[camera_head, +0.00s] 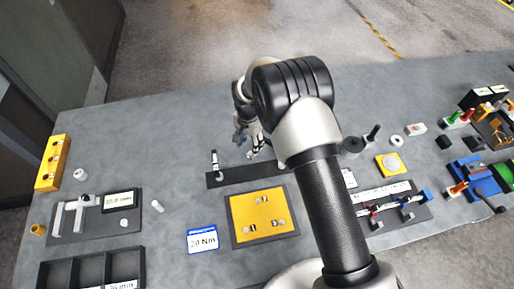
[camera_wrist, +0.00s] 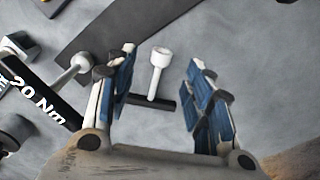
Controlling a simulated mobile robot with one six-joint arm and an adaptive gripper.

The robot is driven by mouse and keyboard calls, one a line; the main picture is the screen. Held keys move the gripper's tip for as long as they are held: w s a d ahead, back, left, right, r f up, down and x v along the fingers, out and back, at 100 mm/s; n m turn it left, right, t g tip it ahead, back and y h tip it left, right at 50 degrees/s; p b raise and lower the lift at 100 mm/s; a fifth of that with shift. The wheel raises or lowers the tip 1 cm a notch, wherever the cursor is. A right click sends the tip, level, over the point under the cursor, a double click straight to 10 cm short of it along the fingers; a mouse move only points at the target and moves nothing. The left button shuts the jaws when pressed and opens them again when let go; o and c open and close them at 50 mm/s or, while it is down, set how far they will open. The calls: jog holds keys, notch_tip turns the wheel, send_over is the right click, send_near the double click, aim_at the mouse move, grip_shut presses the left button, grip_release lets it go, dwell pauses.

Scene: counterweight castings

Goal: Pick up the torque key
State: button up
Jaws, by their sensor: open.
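A T-shaped key with a dark handle marked "20 Nm" (camera_wrist: 45,103) and a pale shaft lies left of my fingers in the wrist view. A second T-shaped tool, with a pale shaft and socket end (camera_wrist: 157,75) and a thin dark crossbar, shows between my fingers. I cannot tell which is the torque key, or whether the tool between the fingers is within their depth. My gripper (camera_wrist: 160,92) is open, with blue-padded fingers apart and nothing clasped. In the head view my gripper (camera_head: 254,143) is low over the table behind a dark strip, its fingertips partly unclear.
The dark strip (camera_head: 235,175) has a small upright labelled piece (camera_head: 214,162) at its left end. A yellow plate (camera_head: 262,215) and a blue-edged "20 Nm" card (camera_head: 202,240) lie in front. My arm hides part of the table (camera_head: 150,130). The back left is clear.

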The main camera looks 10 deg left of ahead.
aim_at(250, 154)
jog(key=shift+w+f, duration=0.2)
jog(key=shift+f, duration=1.6)
jog(key=shift+w+f, duration=0.2)
jog(key=shift+f, duration=1.55)
jog(key=shift+c, duration=0.3)
grip_shut()
